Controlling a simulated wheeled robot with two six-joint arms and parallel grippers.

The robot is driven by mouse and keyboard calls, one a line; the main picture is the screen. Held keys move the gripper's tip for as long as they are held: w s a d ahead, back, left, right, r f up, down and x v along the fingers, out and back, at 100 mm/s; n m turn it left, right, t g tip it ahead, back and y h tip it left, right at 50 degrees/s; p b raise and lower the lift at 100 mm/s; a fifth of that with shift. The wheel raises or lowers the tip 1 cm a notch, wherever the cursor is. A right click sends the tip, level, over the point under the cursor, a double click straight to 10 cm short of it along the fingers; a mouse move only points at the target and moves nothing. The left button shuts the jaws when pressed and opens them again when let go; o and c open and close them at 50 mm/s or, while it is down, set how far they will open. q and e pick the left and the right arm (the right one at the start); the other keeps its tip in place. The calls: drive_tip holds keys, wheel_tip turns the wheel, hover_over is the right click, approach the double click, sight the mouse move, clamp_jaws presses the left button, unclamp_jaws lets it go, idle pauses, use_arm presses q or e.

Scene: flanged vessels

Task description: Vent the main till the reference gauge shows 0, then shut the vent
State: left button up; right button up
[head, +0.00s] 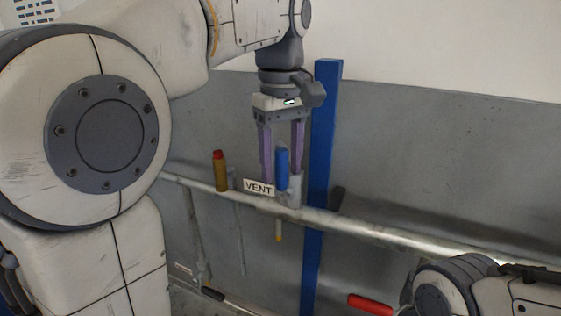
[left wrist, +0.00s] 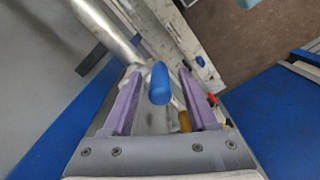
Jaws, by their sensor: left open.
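The blue vent handle (head: 282,160) stands upright on the pipe (head: 365,228), beside the VENT label (head: 259,188). My left gripper (head: 281,177) points down over it, its purple fingers open on either side of the handle. In the left wrist view the blue handle (left wrist: 160,84) lies between the two open fingers (left wrist: 158,76), with a gap visible on both sides. The reference gauge is not in view. My right gripper is not in view; only part of my right arm shows at the lower right.
A yellow-brown handle with a red top (head: 220,170) stands on the pipe left of the label. A blue post (head: 323,120) rises just right of my left gripper. A red handle (head: 370,304) lies low near my right arm. A grey wall panel (head: 440,150) stands behind.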

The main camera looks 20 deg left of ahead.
use_arm(q)
clamp_jaws()
idle(1.4)
